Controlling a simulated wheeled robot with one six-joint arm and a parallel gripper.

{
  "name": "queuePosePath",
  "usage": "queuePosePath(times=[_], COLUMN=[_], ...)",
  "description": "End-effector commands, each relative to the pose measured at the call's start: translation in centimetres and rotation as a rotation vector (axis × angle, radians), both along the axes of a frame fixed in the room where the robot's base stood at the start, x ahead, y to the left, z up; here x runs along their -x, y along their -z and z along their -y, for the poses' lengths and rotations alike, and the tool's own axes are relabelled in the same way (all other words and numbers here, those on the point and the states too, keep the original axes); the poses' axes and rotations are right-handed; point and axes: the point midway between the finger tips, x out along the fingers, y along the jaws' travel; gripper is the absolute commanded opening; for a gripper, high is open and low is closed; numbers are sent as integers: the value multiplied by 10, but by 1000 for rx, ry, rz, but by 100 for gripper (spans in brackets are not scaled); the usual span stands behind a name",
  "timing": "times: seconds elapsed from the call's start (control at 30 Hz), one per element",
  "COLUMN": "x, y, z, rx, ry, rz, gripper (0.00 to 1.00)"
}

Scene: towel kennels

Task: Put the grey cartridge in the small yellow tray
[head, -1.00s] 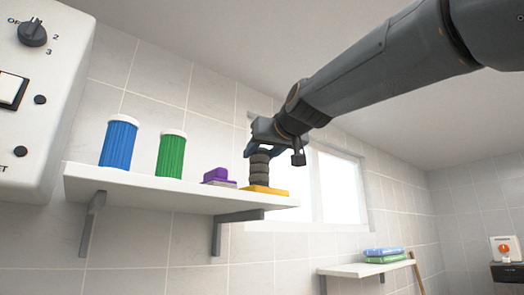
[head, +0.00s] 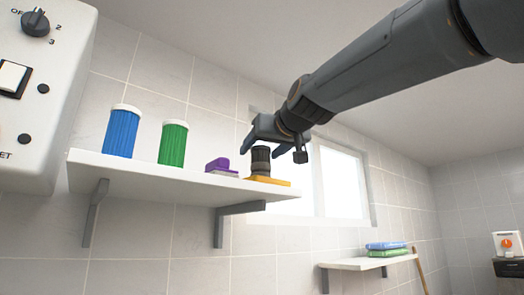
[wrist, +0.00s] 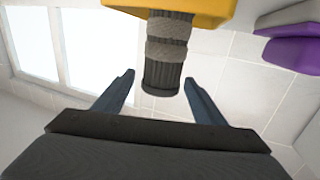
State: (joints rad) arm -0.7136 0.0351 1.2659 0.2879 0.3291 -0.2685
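The grey cartridge (head: 260,161) is a ribbed dark cylinder with lighter bands. It stands upright on the small yellow tray (head: 276,182) at the right end of the white shelf. In the wrist view the cartridge (wrist: 167,55) rests against the yellow tray (wrist: 205,10), and its free end points toward my gripper. My gripper (head: 263,150) is just above and around the cartridge's top in the head view. In the wrist view the fingers of my gripper (wrist: 158,80) are spread on both sides of the cartridge's end, with gaps between.
A blue canister (head: 121,132) and a green canister (head: 173,142) stand on the shelf (head: 150,178), left of a purple object (head: 218,165). A white control box (head: 40,130) is on the wall at left. Folded towels (head: 386,249) lie on a lower shelf.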

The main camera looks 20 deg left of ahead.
Motion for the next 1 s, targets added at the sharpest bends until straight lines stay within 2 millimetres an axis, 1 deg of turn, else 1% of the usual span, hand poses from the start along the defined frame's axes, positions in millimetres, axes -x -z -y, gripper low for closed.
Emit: queuePosePath(times=[0.13,0.23,0.6,0.7,0.83,1.0], x=[1,5,42,49,54,54], y=[0,0,-2,-3,-3,-3], z=[1,5,45,52,56,56], rx=[1,-1,-2,-1,1,0], ry=[0,0,0,0,0,0], rz=[-1,1,1,1,-1,0], gripper=[64,64,64,64,64,64])
